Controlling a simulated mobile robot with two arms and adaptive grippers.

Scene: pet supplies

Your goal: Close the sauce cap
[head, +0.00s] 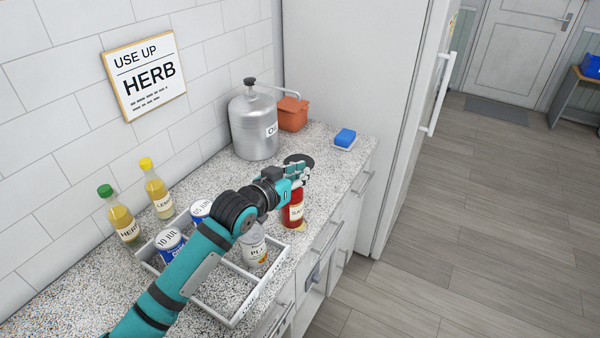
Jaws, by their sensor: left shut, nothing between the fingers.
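The red sauce bottle (292,214) stands upright on the speckled counter near its front edge, with a pale label on its side. My left gripper (304,174) is at the top of the bottle, shut and empty. The gripper hides the bottle's top, so I cannot tell whether the cap is open or closed, or whether the fingers touch it. My right gripper is not in view.
A white divided tray (236,321) holding cans and a white jar (253,247) lies left of the bottle, under my left arm. A dark disc (299,159), steel canister (253,125), orange container (292,113) and blue sponge (345,137) are behind. Two bottles (123,220) (158,190) stand by the wall.

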